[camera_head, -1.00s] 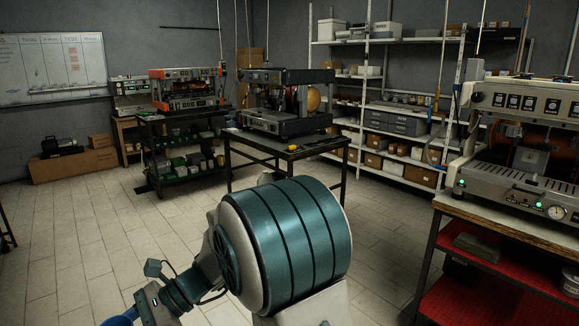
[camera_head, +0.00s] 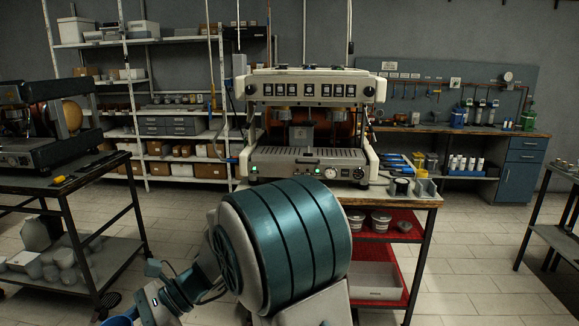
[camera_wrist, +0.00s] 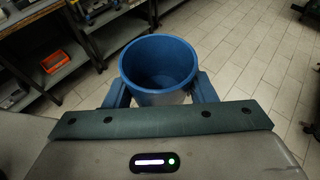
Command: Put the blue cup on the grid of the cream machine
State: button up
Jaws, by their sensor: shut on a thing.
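The blue cup (camera_wrist: 159,66) is in the wrist view, upright with its open rim toward the camera and empty inside. My gripper (camera_wrist: 160,92) is shut on it, with a blue finger on each side. In the head view only a bit of the blue cup (camera_head: 119,321) shows at the bottom left edge. The cream machine (camera_head: 305,123) stands on a wooden-topped table in the middle of the head view, well beyond my arm. Its grid (camera_head: 308,154) is the flat slatted top above the front panel and looks bare.
A dark machine (camera_head: 45,125) stands on a black table (camera_head: 70,187) at the left. The cream machine's table (camera_head: 408,201) has red shelves below and small items at its right end. A workbench (camera_head: 462,130) stands behind right. Tiled floor is open at right.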

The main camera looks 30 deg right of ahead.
aim_at(335, 151)
jog(key=z, duration=1.15)
jog(key=i, duration=1)
